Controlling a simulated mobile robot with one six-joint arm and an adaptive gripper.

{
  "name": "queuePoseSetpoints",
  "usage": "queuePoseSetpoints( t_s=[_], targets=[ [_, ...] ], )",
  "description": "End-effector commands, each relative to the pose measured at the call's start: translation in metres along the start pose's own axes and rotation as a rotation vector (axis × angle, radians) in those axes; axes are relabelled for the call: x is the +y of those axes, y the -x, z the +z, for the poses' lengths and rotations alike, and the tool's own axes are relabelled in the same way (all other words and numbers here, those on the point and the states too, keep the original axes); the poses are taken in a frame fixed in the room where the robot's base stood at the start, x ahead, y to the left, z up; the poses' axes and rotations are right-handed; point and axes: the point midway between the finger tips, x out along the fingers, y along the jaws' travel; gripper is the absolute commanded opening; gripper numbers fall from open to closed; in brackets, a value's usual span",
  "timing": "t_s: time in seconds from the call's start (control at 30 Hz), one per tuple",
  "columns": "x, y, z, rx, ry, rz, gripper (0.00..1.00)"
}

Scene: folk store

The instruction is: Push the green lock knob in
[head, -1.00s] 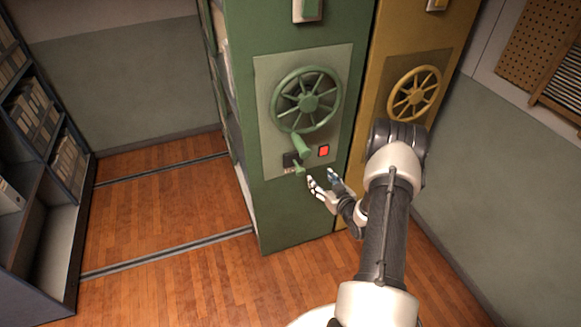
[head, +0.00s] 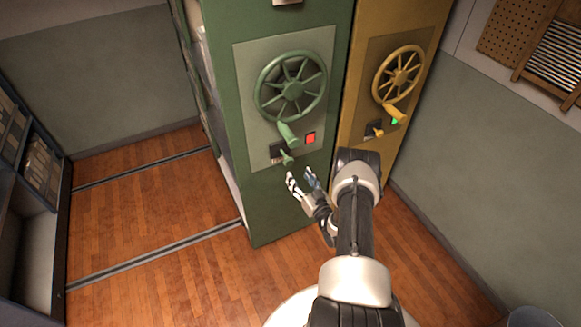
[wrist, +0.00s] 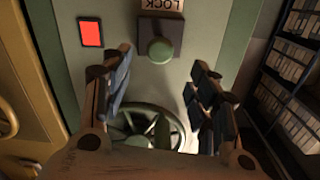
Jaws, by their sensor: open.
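The green lock knob (head: 286,158) sticks out of a dark plate low on the grey panel of the green cabinet (head: 227,108). In the wrist view the knob (wrist: 160,50) sits beside a LOCK label (wrist: 162,5), ahead of the gap between my fingers. My gripper (head: 302,180) is open and empty, just below and right of the knob in the head view, apart from it. In the wrist view my gripper's fingers (wrist: 160,82) are spread to either side. A red indicator (head: 310,138) is lit to the right of the knob; it also shows in the wrist view (wrist: 91,33).
A green handwheel (head: 291,88) with a projecting handle (head: 288,134) is above the knob. A yellow cabinet (head: 357,75) with its own wheel, knob and green light stands close on the right. Floor rails (head: 150,258) and open floor lie left. Dark shelving (head: 40,170) stands far left.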

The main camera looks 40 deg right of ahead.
Motion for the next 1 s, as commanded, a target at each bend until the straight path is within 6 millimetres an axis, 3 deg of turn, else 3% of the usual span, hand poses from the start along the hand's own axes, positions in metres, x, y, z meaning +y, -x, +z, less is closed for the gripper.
queuePoseSetpoints(
  t_s=[0.2, 0.4, 0.83, 1.0],
  targets=[
    [0.0, -0.046, 0.002, 0.002, 0.002, -0.002, 0.55],
    [0.0, -0.072, 0.001, 0.001, 0.001, 0.0, 0.55],
    [0.0, -0.081, 0.0, -0.001, 0.0, 0.001, 0.54],
    [0.0, -0.081, 0.0, -0.001, 0.0, 0.001, 0.42]
  ],
)
